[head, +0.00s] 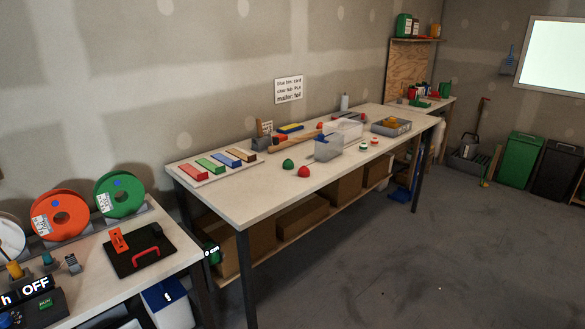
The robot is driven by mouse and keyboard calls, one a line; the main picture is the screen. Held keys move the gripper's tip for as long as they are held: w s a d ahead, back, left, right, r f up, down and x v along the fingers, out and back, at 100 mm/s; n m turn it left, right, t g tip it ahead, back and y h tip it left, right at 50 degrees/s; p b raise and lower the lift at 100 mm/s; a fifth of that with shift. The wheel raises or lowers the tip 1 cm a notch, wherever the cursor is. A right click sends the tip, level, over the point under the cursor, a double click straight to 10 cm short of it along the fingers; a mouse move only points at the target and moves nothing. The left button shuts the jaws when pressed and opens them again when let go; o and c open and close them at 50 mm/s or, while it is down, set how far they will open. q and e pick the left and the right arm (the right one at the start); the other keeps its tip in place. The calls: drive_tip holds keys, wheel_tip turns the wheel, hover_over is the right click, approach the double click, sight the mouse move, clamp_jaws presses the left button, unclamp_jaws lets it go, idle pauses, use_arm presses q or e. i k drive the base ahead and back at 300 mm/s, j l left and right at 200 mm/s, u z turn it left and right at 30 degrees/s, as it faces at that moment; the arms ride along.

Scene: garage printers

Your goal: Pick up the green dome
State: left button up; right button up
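The green dome (288,164) sits on the white workbench (230,205), near the middle of its width. A red dome (304,171) sits just to its right and a little closer to the front edge. The two are close, with a small gap between them. Neither of my grippers shows in the head view.
A nearer table (180,262) with orange (60,214) and green spools (119,194) is at left. Open floor (390,255) lies at right.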

sight(288, 165)
drive_tip(key=i+l+u, duration=0.2)
drive_tip(key=i+l, duration=0.35)
drive_tip(key=i+l+u, duration=0.15)
drive_tip(key=i+l, duration=0.35)
drive_tip(key=l, duration=0.15)
